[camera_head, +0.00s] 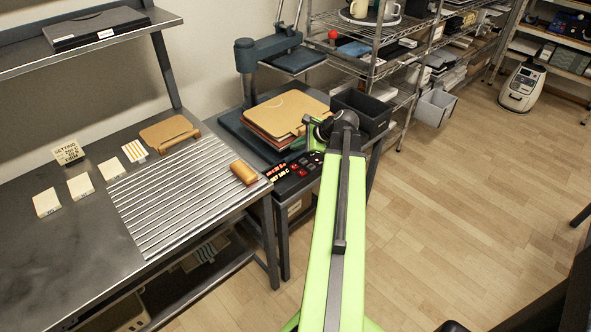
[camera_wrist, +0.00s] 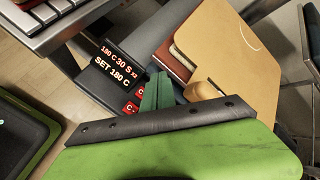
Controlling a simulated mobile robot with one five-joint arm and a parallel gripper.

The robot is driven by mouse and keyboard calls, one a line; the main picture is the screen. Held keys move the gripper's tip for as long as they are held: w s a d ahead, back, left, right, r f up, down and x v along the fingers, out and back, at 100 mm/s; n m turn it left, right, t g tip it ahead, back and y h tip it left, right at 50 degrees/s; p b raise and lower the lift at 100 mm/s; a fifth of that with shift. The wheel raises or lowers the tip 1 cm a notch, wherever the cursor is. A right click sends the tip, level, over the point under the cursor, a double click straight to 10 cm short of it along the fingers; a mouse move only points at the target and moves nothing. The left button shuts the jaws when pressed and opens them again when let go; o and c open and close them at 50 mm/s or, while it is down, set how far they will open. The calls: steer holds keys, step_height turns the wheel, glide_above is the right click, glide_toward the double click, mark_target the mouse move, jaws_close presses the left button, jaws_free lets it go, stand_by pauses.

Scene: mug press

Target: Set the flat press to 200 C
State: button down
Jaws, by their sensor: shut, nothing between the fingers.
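The flat press (camera_head: 234,121) stands on the bench beside the slatted table, with tan and reddish boards (camera_head: 285,112) on its bed. Its control panel (camera_head: 285,190) at the front has a display with red and white text and several red keys. In the wrist view the display (camera_wrist: 119,67) reads "180 C 30 S x2" and "SET 180 C". Red keys marked with C (camera_wrist: 131,107) lie just below it, partly hidden by my fingers. My gripper (camera_wrist: 156,92) is shut and empty, its dark green tips over the panel by the keys. I cannot tell whether they touch a key.
A setting card (camera_head: 68,152) stands at the table's back left; its small text is hard to read. Pale blocks (camera_head: 80,186) and a tan roller (camera_head: 243,173) lie on the table. A dark bin (camera_head: 361,110) stands right of the press.

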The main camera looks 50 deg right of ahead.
mark_target(297, 168)
step_height(297, 168, down, 7)
steer(key=b, duration=0.5)
steer(key=shift+r+b, duration=0.15)
steer(key=shift+b, duration=0.15)
stand_by(1.4)
steer(key=shift+f+b, duration=0.35)
steer(key=shift+f+b, duration=0.5)
stand_by(0.5)
steer(key=shift+r, duration=0.15)
steer(key=shift+r+p, duration=0.8)
steer(key=shift+p, duration=0.15)
step_height(297, 168, up, 5)
steer(key=p, duration=0.5)
steer(key=shift+r, duration=0.1)
